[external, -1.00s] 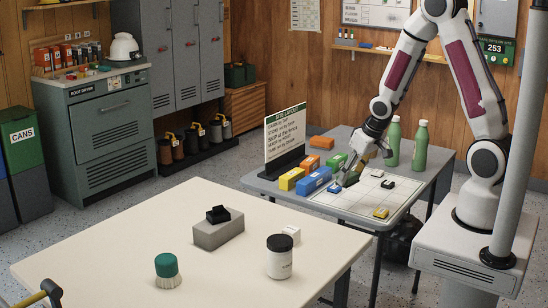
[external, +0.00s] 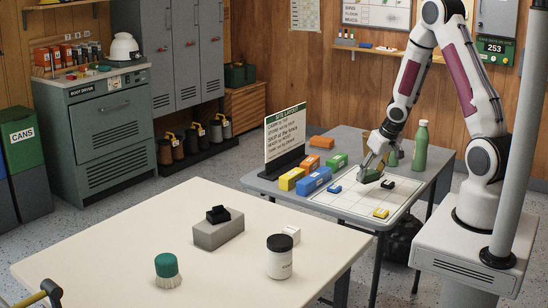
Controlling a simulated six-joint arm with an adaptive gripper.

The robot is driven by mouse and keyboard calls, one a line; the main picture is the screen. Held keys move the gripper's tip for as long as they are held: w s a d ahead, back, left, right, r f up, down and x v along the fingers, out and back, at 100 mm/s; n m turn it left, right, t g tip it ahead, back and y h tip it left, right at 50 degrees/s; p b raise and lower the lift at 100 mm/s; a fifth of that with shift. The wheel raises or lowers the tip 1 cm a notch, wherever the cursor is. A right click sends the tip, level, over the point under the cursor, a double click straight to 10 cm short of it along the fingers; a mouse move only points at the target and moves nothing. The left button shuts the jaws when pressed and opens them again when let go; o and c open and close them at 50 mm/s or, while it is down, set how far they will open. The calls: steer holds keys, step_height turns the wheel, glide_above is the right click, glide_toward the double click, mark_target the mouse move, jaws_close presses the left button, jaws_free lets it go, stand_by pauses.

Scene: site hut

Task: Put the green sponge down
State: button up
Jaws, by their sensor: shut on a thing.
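My gripper (external: 370,172) is over the white gridded board (external: 345,205) on the grey table. It is shut on the dark green sponge (external: 368,178), which is small here and partly covered by the fingers. The sponge is at or just above the board's far part; I cannot tell whether it touches. A small blue piece (external: 334,188) lies to its left, a black piece (external: 387,184) close on its right, and a yellow piece (external: 381,213) nearer the front edge.
A green bottle (external: 420,146) stands behind right; another is mostly hidden by my arm. The board's front middle is clear.

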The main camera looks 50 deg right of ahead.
mark_target(373, 178)
steer(key=shift+f, duration=0.2)
stand_by(0.3)
steer(key=shift+f, duration=2.3)
steer(key=shift+f, duration=0.1)
steer(key=o, duration=0.9)
steer(key=shift+c, duration=0.2)
steer(key=shift+r, duration=0.2)
steer(key=shift+s+a+r, duration=0.1)
steer(key=shift+s+r, duration=0.1)
steer(key=shift+r, duration=0.45)
steer(key=shift+v, duration=2.65)
steer(key=shift+s+a+r, duration=0.1)
steer(key=shift+s+r, duration=0.15)
